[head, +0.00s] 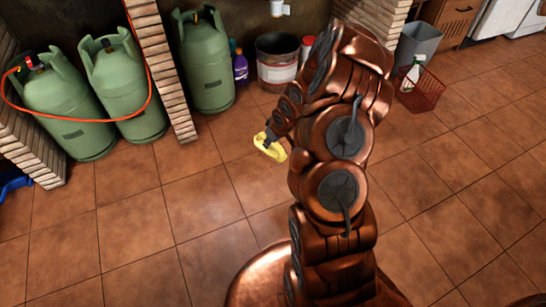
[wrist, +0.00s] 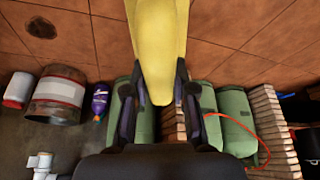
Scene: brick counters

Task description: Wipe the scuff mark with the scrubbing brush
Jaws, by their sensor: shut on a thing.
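The yellow scrubbing brush (head: 270,149) is held by my gripper (head: 266,139) above the tiled floor in the head view. In the wrist view the brush (wrist: 157,45) runs up from between the two dark fingers of my gripper (wrist: 158,92), which are shut on it. The dark round scuff mark (wrist: 41,28) is on the floor tiles at the upper left of the wrist view, apart from the brush. I do not see the mark in the head view; my arm covers part of the floor there.
Green gas cylinders (head: 118,83) with an orange hose stand between brick piers (head: 160,65). A purple bottle (head: 240,67) and a bucket (head: 278,62) stand by the wall. A red basket (head: 420,91) and a grey bin (head: 415,48) are at right. The front floor is clear.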

